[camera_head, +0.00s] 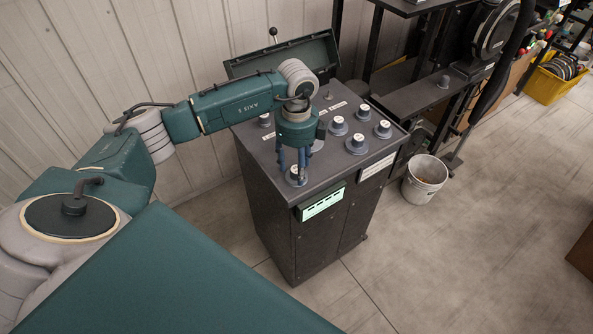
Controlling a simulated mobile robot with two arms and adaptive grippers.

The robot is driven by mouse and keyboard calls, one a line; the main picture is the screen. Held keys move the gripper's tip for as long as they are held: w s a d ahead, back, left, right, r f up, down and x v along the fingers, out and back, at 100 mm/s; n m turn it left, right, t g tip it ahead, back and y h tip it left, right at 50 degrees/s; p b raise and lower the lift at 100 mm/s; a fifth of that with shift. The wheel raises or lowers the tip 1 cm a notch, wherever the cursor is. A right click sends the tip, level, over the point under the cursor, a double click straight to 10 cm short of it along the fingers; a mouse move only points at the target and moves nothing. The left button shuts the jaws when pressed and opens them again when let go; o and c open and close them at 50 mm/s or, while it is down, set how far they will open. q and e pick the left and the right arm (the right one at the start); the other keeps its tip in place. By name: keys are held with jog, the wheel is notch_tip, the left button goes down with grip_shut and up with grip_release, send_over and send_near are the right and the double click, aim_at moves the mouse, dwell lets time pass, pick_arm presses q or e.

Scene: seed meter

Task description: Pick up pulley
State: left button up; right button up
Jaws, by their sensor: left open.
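Several small blue-grey pulleys with round white tops stand on the top of a dark cabinet (225,134). One pulley (295,177) is near the front left corner, just below my left gripper (291,166). Others stand further right, among them one at the front (356,145), one at the right (382,130) and one behind (338,126). My left gripper is open and points down, its blue fingers apart over the front left pulley. I cannot tell whether the fingers reach around it. Another pulley is partly hidden behind the gripper. My right gripper is out of view.
An open lid (250,64) stands up along the cabinet's back edge. A green-lit panel (322,203) sits on its front. A white bucket (421,183) stands on the floor to the right, below a dark machine bench (405,100).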

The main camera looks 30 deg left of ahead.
pick_arm(q)
jog(key=shift+f, duration=0.4)
jog(key=c, duration=1.1)
grip_shut()
jog(key=shift+r, duration=0.1)
jog(key=shift+w+r, duration=0.1)
jog(key=shift+r, duration=0.5)
notch_tip(320, 180, up, 23)
jog(key=p, duration=0.1)
